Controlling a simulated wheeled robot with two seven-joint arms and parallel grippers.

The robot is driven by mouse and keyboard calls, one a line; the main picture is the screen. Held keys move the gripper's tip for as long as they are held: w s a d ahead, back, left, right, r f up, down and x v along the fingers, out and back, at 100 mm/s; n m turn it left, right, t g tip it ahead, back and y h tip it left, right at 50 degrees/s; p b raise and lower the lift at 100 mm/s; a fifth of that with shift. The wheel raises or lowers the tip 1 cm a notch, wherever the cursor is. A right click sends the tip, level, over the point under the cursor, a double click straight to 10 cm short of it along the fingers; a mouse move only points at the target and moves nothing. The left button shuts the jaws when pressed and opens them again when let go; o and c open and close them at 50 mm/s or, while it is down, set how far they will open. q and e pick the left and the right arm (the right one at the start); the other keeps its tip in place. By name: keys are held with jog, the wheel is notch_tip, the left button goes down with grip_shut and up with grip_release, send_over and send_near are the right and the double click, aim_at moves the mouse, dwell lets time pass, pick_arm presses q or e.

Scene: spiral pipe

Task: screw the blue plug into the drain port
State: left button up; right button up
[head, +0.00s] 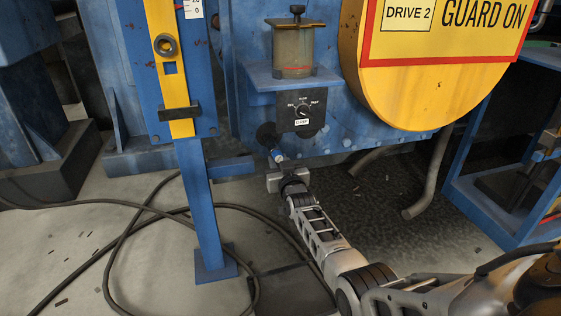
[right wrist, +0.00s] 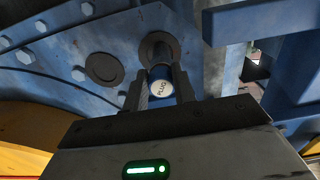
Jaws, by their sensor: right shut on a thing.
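The blue plug (right wrist: 161,86), with a pale end face marked PLUG, sits between the two dark fingers of my right gripper (right wrist: 163,90) in the right wrist view. The fingers are shut on it. A dark round port with a flange (right wrist: 157,48) is straight behind the plug. I cannot tell whether the plug touches the port or has entered it. In the head view the plug (head: 277,155) shows small at the tip of my right gripper (head: 279,162), just below the dark port (head: 266,134) on the blue machine. My left gripper is not in view.
A second dark round disc (right wrist: 103,68) and several bolts are on the blue plate beside the port. A blue post (head: 203,200) stands left of my right arm. A selector box (head: 302,112) is above. Black cables (head: 130,232) lie on the floor.

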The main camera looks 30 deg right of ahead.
jog(key=shift+s+d, duration=0.15)
jog(key=shift+d, duration=0.35)
grip_shut()
jog(key=m+b, duration=0.1)
jog(key=m, duration=0.4)
jog(key=m+b, duration=0.1)
jog(key=m, duration=0.5)
jog(key=m+b, duration=0.1)
jog(key=m, duration=0.5)
jog(key=shift+r, duration=0.4)
jog(key=m+b, duration=0.1)
jog(key=m, duration=0.3)
jog(key=shift+a+r+m, duration=0.1)
jog(key=shift+r+m, duration=0.05)
jog(key=shift+m, duration=0.25)
jog(key=m, duration=0.3)
jog(key=shift+r, duration=0.15)
jog(key=m, duration=0.5)
jog(key=shift+r+m, duration=0.2)
jog(key=shift+m, duration=0.1)
jog(key=o, duration=0.8)
grip_release()
jog(key=shift+w+r, duration=0.1)
jog(key=shift+w, duration=0.1)
jog(key=shift+c, duration=0.2)
jog(key=shift+a, duration=0.1)
